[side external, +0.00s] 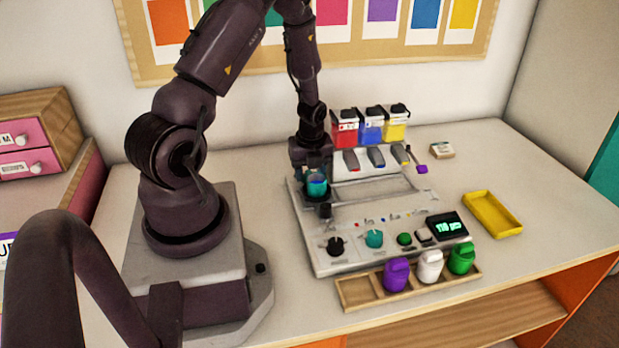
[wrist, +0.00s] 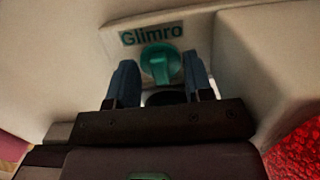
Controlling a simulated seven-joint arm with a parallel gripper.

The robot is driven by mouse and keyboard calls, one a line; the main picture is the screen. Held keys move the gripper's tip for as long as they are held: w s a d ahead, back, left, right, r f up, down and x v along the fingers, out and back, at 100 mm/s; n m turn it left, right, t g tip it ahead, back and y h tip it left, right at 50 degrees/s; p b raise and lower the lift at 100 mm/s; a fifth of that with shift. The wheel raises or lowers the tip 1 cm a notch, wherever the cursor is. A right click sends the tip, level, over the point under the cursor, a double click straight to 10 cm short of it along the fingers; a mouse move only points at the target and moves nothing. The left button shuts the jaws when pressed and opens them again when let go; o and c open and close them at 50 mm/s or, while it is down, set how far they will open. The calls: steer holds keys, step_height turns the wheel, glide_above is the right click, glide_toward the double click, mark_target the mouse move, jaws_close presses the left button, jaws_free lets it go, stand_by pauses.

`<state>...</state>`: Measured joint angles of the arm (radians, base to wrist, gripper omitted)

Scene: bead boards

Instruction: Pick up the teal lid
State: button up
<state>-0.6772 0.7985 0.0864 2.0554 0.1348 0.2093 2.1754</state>
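In the wrist view a round teal piece with a raised grip, which looks like the teal lid (wrist: 160,62), shows between the two blue fingers of my gripper (wrist: 160,80). The fingers are spread and seem to stand either side of it. I cannot tell how far beyond the tips it lies. In the side view my gripper (side external: 315,168) points down at the left back of the white bead machine (side external: 350,262). A blue and teal cup-like piece (side external: 316,185) shows right by its tips. I cannot tell whether they touch. A teal knob-like piece (side external: 373,238) is on the machine's front panel.
A wooden rack (side external: 349,293) in front holds a purple lid (side external: 396,275), a white lid (side external: 430,266) and a green lid (side external: 461,259); its left slot is empty. Red (side external: 344,133), blue (side external: 370,129) and yellow bins (side external: 396,127) stand behind. A yellow tray (side external: 513,231) lies right.

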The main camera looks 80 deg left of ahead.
mark_target(310, 173)
jaws_close()
steer(key=shift+r, duration=0.15)
step_height(310, 173, up, 17)
steer(key=shift+h, duration=0.7)
steer(key=shift+d+f, duration=1.1)
steer(key=shift+f, duration=0.75)
steer(key=shift+d+f, duration=1.05)
steer(key=shift+f, duration=0.75)
steer(key=shift+d+f, duration=1.1)
steer(key=shift+f, duration=0.75)
